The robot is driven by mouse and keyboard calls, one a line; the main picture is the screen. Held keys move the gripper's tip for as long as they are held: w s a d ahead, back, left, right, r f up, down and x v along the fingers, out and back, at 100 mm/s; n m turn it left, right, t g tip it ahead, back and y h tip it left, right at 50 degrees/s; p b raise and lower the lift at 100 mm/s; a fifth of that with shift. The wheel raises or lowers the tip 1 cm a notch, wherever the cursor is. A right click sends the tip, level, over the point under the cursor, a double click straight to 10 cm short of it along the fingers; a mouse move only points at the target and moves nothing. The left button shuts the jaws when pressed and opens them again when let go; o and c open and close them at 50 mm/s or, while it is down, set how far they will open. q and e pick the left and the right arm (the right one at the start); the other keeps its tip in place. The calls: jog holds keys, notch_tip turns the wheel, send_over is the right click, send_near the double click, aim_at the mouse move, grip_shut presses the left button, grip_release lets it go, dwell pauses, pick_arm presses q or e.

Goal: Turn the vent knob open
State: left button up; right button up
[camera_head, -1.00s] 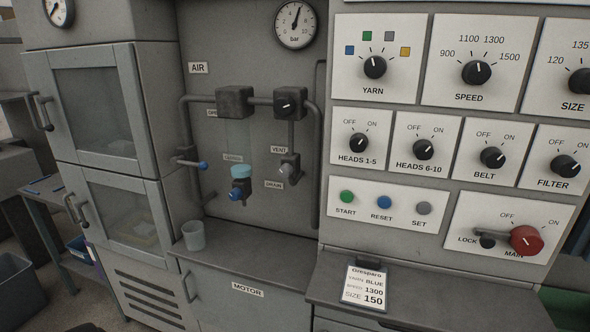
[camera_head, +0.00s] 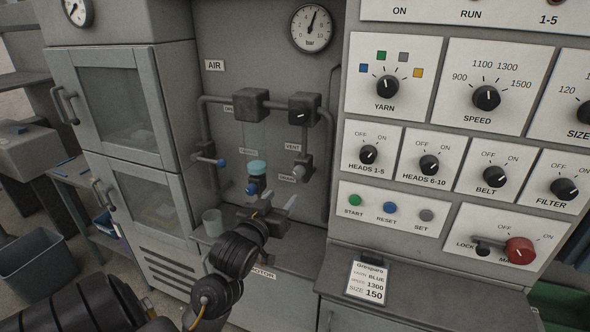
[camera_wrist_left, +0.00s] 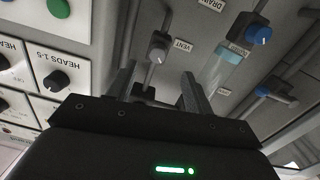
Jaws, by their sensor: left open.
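The vent knob (camera_head: 299,171) is a small grey knob on a dark valve block below the VENT label (camera_head: 293,147), on the grey air panel. It also shows in the left wrist view (camera_wrist_left: 158,54), ahead of and roughly between the fingertips. My left gripper (camera_head: 279,200) is open and empty, in front of and below the knob in the head view. In the left wrist view its two fingers (camera_wrist_left: 158,74) stand apart, with no visible contact on the knob. My right gripper is not in view.
Pipes (camera_head: 328,165) frame the panel. The switch panel (camera_head: 393,208) is at right.

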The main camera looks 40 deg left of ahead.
aim_at(296, 175)
pick_arm(q)
jog(key=b+x, duration=0.2)
jog(key=x, duration=0.1)
jog(key=r+b+x, duration=0.1)
jog(key=b+x, duration=0.1)
jog(key=x, duration=0.1)
jog(key=b+x, duration=0.2)
jog(key=x, duration=0.1)
jog(key=shift+w+r, duration=0.1)
jog(key=shift+r, duration=0.3)
jog(key=shift+w+a+f, duration=0.1)
jog(key=shift+w+a, duration=0.15)
jog(key=shift+w, duration=0.35)
jog(key=shift+c, duration=0.3)
jog(key=c, duration=0.9)
